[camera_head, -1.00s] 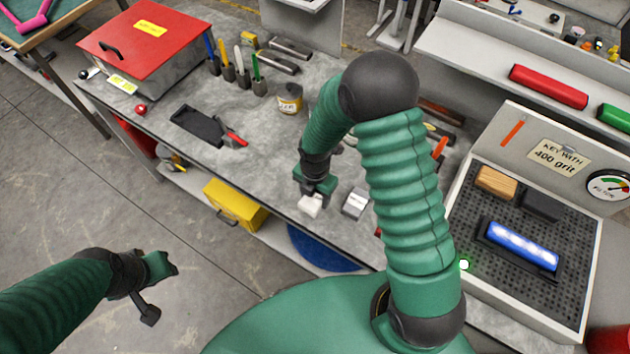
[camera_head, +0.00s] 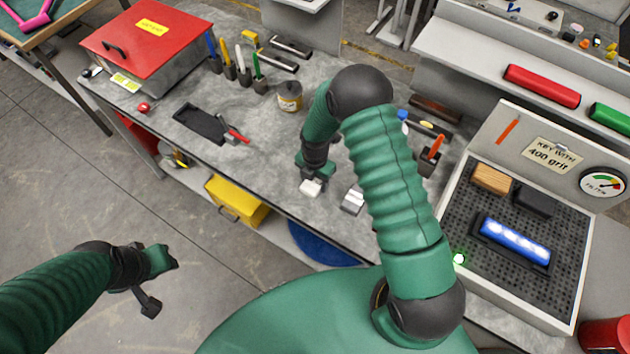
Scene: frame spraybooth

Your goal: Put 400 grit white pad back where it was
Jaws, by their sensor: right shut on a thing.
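A small white pad (camera_head: 312,187) is between the fingers of my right gripper (camera_head: 311,181), low over the front part of the grey bench. My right gripper is shut on it. I cannot tell whether the pad touches the bench top. My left gripper (camera_head: 148,285) hangs over the floor at the lower left, away from the bench; its finger opening is unclear. My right arm hides part of the bench middle.
A perforated tray (camera_head: 462,218) at the right holds a wooden block (camera_head: 491,179), a dark block (camera_head: 532,200) and a blue lit block (camera_head: 515,238). A grey-white block (camera_head: 353,200) lies right of the pad. A black tray (camera_head: 200,122) and a tin (camera_head: 289,96) stand farther left.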

